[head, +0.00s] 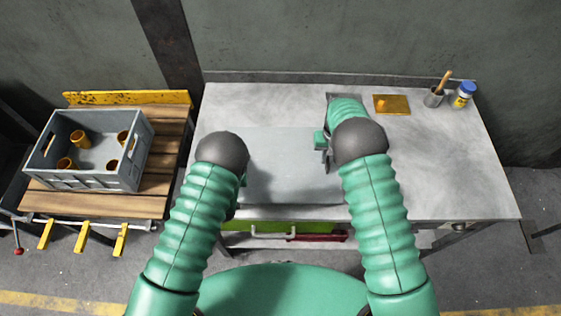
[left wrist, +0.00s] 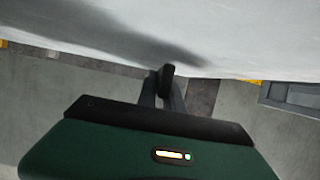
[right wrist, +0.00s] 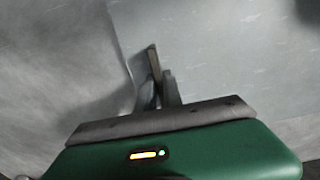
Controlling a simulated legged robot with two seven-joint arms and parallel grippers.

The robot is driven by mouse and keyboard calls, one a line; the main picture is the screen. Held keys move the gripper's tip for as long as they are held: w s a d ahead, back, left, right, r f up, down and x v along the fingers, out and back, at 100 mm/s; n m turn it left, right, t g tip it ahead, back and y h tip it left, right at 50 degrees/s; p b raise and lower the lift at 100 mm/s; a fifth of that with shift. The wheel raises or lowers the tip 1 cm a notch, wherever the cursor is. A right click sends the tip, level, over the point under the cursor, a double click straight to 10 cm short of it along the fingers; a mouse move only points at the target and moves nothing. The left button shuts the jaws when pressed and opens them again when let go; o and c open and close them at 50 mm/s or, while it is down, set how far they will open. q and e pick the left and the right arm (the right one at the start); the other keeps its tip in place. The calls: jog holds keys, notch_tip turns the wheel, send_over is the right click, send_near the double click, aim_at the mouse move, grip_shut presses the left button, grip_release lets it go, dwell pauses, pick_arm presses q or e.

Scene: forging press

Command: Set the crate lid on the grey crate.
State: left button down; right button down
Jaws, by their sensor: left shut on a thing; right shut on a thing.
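The crate lid (head: 290,165) is a flat light-grey panel at the metal table's front, between my arms. It also shows in the left wrist view (left wrist: 230,35) and the right wrist view (right wrist: 220,50). My left gripper (left wrist: 166,82) is shut on one lid edge; in the head view my arm mostly hides it. My right gripper (head: 325,150) is shut on the opposite edge; its fingers show in the right wrist view (right wrist: 160,78). I cannot tell whether the lid touches the table. The grey crate (head: 105,180) is open-topped at the left, with several orange cups inside.
The crate stands on a slatted wooden stand (head: 95,203) left of the metal table (head: 440,170), with a gap between them. A yellow plate (head: 392,104), a cup with a brush (head: 434,97) and a blue-capped bottle (head: 463,95) stand at the back right.

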pick_arm(q)
jog(key=shift+r, duration=0.15)
